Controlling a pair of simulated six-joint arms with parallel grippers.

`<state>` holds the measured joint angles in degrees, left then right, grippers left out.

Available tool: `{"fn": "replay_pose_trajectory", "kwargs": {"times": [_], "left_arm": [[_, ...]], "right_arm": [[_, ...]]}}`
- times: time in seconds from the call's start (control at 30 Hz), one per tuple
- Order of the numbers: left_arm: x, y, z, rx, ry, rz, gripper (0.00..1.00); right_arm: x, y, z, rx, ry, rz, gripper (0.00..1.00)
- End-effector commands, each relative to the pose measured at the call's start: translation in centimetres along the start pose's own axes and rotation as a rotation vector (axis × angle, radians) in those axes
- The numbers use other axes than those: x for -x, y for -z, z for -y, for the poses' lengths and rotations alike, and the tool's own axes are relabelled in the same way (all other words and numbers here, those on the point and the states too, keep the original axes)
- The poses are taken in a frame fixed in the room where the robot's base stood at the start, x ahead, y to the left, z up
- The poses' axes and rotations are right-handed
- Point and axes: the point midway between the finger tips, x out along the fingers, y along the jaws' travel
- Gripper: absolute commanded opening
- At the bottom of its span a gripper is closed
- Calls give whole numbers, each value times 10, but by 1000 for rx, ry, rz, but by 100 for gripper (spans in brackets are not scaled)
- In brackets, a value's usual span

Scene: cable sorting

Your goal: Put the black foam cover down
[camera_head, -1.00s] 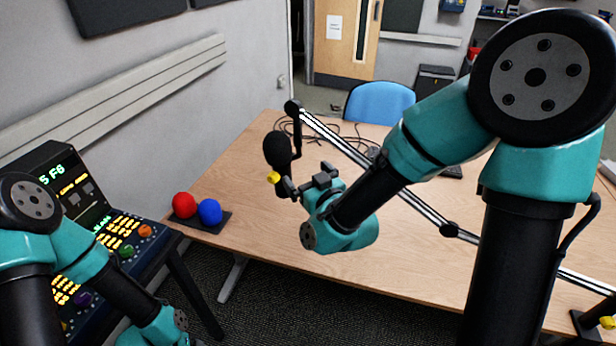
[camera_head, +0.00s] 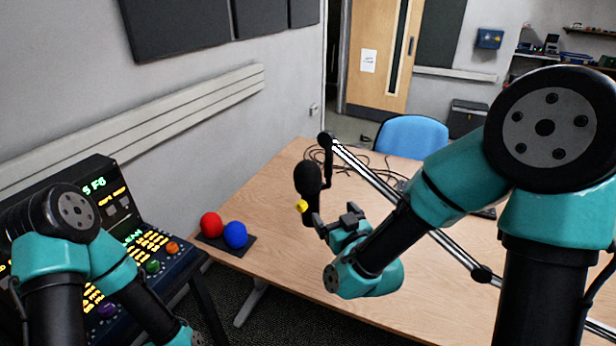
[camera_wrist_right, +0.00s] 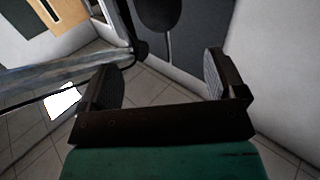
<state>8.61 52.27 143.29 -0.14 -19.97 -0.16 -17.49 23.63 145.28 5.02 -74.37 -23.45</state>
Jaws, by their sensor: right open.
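The black foam cover (camera_head: 308,178) is a dark rounded shape on the microphone at the end of the boom arm (camera_head: 372,176), above the table. A yellow piece (camera_head: 302,206) shows just below it. My right gripper (camera_head: 333,215) is open and empty, just below and right of the cover, apart from it. In the right wrist view, the open jaws (camera_wrist_right: 162,85) have nothing between them, and the dark cover (camera_wrist_right: 158,12) shows beyond them at the top edge. Only my left arm shows at lower left; its gripper is out of frame.
A red ball-shaped cover (camera_head: 211,225) and a blue one (camera_head: 235,235) sit on a small black stand (camera_head: 240,250) at the table's left edge. A lit control panel (camera_head: 130,250) stands further left. Loose cables (camera_head: 330,158) lie behind the microphone. The table (camera_head: 285,265) is clear in front.

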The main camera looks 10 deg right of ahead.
Motion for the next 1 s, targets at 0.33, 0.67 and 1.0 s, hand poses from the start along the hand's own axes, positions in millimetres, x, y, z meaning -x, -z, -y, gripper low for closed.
{"fn": "replay_pose_trajectory", "kwargs": {"times": [0.33,0.67,1.0], "left_arm": [[0,0,0,0,0,0,60],[0,0,0,0,0,0,60],[0,0,0,0,0,0,60]], "right_arm": [[-30,0,0,0,-1,-1,89],[-86,0,0,1,-1,-1,89],[-122,0,0,1,0,-1,89]]}}
